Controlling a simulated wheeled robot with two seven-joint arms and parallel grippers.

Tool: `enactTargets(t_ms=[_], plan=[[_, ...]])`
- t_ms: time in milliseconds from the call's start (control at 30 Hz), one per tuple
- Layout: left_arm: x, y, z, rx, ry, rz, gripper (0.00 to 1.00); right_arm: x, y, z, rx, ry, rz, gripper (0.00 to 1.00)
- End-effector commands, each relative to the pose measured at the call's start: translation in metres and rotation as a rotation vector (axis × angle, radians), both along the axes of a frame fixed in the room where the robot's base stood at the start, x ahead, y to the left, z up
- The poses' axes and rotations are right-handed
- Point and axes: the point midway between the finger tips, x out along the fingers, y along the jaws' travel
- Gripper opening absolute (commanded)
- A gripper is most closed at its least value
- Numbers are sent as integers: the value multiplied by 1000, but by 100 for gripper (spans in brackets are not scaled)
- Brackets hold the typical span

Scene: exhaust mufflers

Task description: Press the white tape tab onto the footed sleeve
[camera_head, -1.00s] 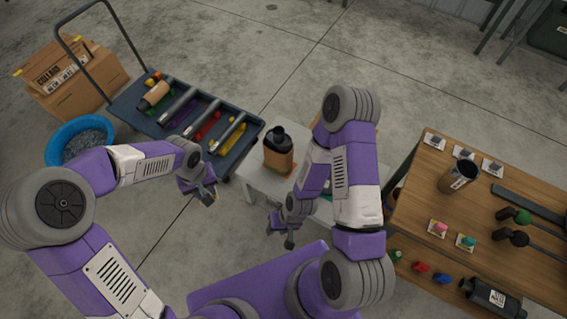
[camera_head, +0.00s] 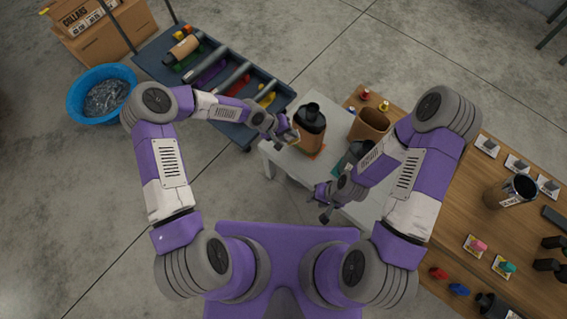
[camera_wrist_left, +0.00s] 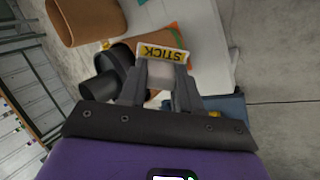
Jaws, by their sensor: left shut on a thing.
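The footed sleeve (camera_head: 309,143) is an orange-brown band around a dark bottle-shaped muffler (camera_head: 310,118), upright on the white table with an orange patch at its foot. My left gripper (camera_head: 294,138) is at the sleeve's left side, very close to it; contact cannot be told. In the left wrist view it is shut on the tape tab (camera_wrist_left: 160,74), a pale piece with a yellow-and-white end marked STICK (camera_wrist_left: 162,52). Dark muffler parts (camera_wrist_left: 104,82) show left of the fingers. My right gripper (camera_head: 325,210) hangs low over the table's front edge; its jaws are unclear.
The white table (camera_head: 283,168) has a brown open container (camera_head: 369,126) and a dark green item (camera_head: 352,156) right of the sleeve. A blue cart (camera_head: 235,130) with tubes stands left. A wooden bench (camera_head: 480,190) is at right.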

Motion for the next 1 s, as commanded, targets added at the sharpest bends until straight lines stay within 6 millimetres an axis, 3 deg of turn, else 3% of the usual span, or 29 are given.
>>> enactTargets(t_ms=[33,100,667,1000], plan=[[1,-1,-15,-45,-5,28,5,0,0,-7,0,0,0,38],[4,-4,-27,-101,-23,58,5,0,0,-11,0,-1,0,38],[11,-12,-73,-336,-126,191,5,0,0,-31,0,-1,0,38],[4,-10,-135,-618,-305,394,5,0,0,-65,0,-1,0,38]])
